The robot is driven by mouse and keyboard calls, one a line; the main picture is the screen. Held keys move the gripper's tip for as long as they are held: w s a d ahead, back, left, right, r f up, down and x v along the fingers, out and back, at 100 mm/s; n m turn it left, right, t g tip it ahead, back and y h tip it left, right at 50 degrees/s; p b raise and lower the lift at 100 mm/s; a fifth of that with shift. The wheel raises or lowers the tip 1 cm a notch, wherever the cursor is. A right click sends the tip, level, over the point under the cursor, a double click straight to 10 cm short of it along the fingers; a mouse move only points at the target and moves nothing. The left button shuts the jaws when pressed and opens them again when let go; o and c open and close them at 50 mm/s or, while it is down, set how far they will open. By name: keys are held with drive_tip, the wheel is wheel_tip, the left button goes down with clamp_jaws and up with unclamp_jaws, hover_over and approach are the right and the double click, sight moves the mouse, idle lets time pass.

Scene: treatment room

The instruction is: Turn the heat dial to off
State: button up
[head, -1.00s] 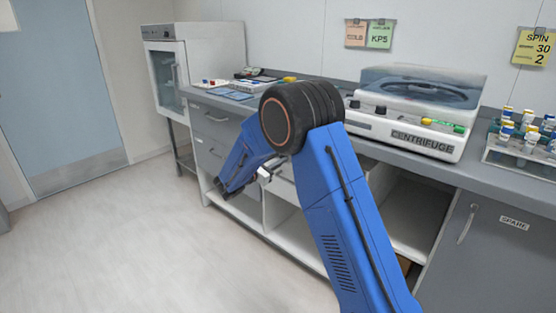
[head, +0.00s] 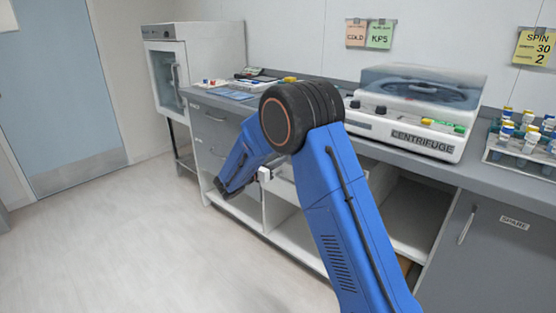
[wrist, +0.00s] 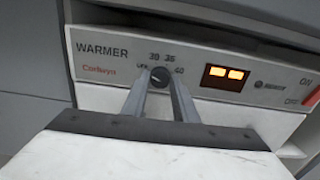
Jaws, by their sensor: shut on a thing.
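The heat dial (wrist: 159,73) is a small dark round knob on the warmer's white front panel (wrist: 105,72) in the wrist view. Marks run in an arc around it, from one at the left that looks like OFF, over the top, to 60 at the right. My gripper (wrist: 159,84) has its two grey fingers on either side of the dial and is shut on it. The fingers cover part of the dial, and I cannot tell surely where its pointer stands. In the head view my blue arm hides the dial.
The panel has a lit orange display (wrist: 226,75) and an ON/OFF switch (wrist: 312,96) at the right. In the head view a centrifuge (head: 410,115) and a tube rack (head: 520,150) stand on the counter. A white cabinet (head: 165,60) stands at left; the floor there is clear.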

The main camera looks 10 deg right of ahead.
drive_tip(key=o, duration=1.1)
drive_tip(key=shift+c, duration=0.2)
drive_tip(key=shift+s+a, duration=0.1)
drive_tip(key=v, duration=1.7)
